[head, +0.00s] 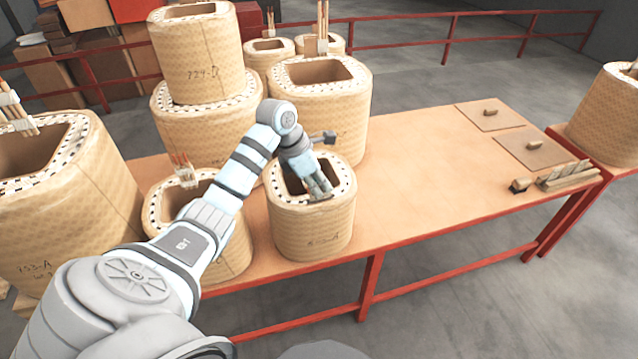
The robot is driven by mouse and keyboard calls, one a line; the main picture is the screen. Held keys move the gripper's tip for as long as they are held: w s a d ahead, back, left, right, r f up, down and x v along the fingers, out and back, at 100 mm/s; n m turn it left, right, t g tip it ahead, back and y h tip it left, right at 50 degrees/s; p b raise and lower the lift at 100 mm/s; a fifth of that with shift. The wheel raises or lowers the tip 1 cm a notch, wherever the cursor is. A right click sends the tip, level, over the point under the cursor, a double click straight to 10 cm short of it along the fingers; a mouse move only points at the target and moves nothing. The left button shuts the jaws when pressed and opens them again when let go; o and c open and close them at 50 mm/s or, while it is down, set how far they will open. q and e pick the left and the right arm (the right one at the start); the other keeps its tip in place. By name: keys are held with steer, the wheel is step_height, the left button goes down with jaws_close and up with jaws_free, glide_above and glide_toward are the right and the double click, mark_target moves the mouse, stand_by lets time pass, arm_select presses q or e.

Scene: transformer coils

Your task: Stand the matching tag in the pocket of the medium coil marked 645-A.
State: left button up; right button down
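The medium coil (311,232) stands on the table below my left gripper. It is a tan, quilted, rounded block with an open top, and its front marking is faint, ending in "-A"; I cannot read it surely. My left gripper (319,194) points down at the front part of the coil's top rim, over the opening's near edge. Its fingers are close together, and whether they hold a tag is too small to tell. The pocket is not clear to see, as the gripper covers that part of the rim. My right gripper is out of view.
Several other coils crowd the left, including a stacked one (197,62) and a large one (60,215). Two flat boards (508,150) (471,111) with small blocks and a wood-strip bundle (566,177) lie at right. The table (420,170) between is bare. A red railing (410,44) runs behind.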

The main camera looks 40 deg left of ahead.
arm_select(q)
steer(key=o, duration=0.4)
steer(key=v, duration=1.2)
